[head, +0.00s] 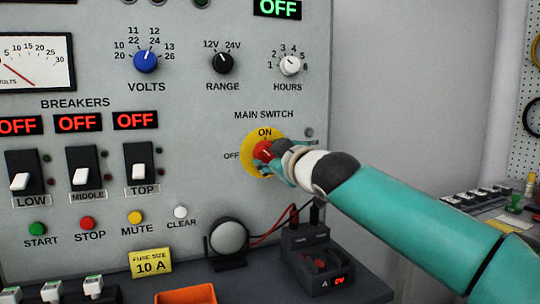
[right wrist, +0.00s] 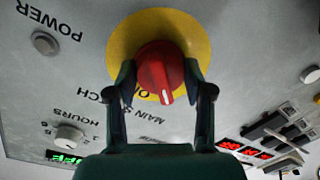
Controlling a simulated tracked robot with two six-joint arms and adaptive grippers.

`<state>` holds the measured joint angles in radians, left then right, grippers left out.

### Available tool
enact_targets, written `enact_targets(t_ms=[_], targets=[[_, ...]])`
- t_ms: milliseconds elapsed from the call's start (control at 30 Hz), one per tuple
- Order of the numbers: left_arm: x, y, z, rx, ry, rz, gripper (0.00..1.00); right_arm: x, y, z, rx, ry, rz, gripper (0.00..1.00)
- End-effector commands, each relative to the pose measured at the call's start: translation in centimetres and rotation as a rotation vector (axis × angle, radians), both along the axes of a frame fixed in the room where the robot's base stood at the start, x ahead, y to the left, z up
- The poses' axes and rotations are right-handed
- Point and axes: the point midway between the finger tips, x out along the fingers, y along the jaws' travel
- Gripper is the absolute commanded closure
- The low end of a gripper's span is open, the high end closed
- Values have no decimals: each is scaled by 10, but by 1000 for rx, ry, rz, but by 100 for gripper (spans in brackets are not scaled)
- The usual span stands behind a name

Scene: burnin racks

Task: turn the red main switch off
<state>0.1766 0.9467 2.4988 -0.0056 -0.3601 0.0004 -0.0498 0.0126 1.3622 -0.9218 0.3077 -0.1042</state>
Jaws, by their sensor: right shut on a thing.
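The red main switch (head: 264,150) is a knob on a round yellow plate (head: 247,165) on the grey panel, with ON printed above and OFF at left. My right gripper (head: 276,158) reaches it from the right and hides part of it. In the right wrist view the red knob (right wrist: 160,68) sits between the two fingers of my right gripper (right wrist: 160,85), shut on its sides. That view is upside down; the knob's white mark points down, close to the ON label. My left gripper is not in view.
Breakers (head: 82,168) under red OFF displays stand at left. A round grey device (head: 229,237), a small black meter box (head: 316,262) with leads and an orange tray (head: 186,295) stand below the panel. A side bench (head: 490,205) is at far right.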

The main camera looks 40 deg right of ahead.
Motion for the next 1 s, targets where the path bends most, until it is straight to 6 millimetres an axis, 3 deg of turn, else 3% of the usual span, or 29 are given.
enact_targets(t_ms=[600, 1000], targets=[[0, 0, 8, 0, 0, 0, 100, 1, 4, 1, -536, 127, 5, 83], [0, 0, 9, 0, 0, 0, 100, 1, 4, -1, -697, 166, 6, 83]])
